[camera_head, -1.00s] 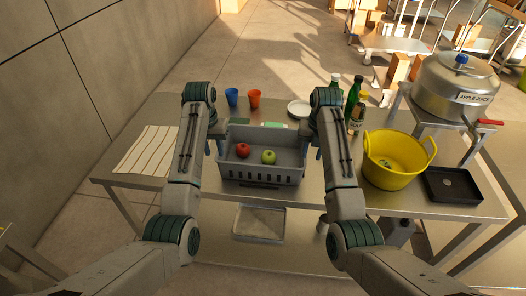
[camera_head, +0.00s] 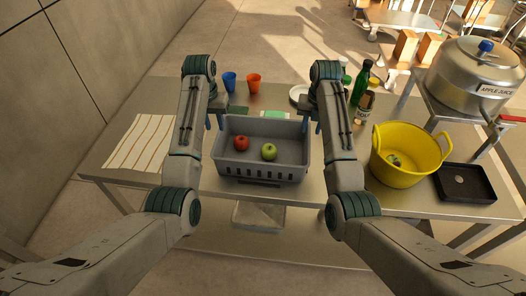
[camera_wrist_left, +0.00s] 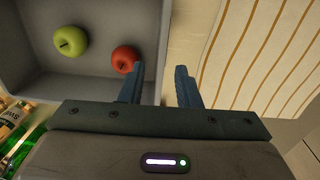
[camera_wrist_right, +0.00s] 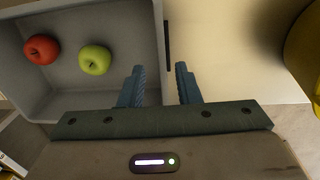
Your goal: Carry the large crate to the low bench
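The large grey crate (camera_head: 262,172) stands on the steel table near its front edge. A red apple (camera_head: 241,143) and a green apple (camera_head: 269,152) lie inside it. My left gripper (camera_wrist_left: 158,88) is at the crate's left wall, with one finger over the inside and the other outside. My right gripper (camera_wrist_right: 160,86) is at the right wall in the same way. Both wrist views show the fingers apart, with gaps beside the wall. The head view partly hides both grippers behind my arms. I cannot clearly make out which surface is the low bench.
A striped cloth (camera_head: 139,143) lies left of the crate. Blue (camera_head: 229,82) and orange (camera_head: 253,84) cups stand behind it. Bottles (camera_head: 361,84), a yellow tub (camera_head: 401,168) and a black tray (camera_head: 465,183) are to the right. A large pot (camera_head: 476,79) stands on a side stand.

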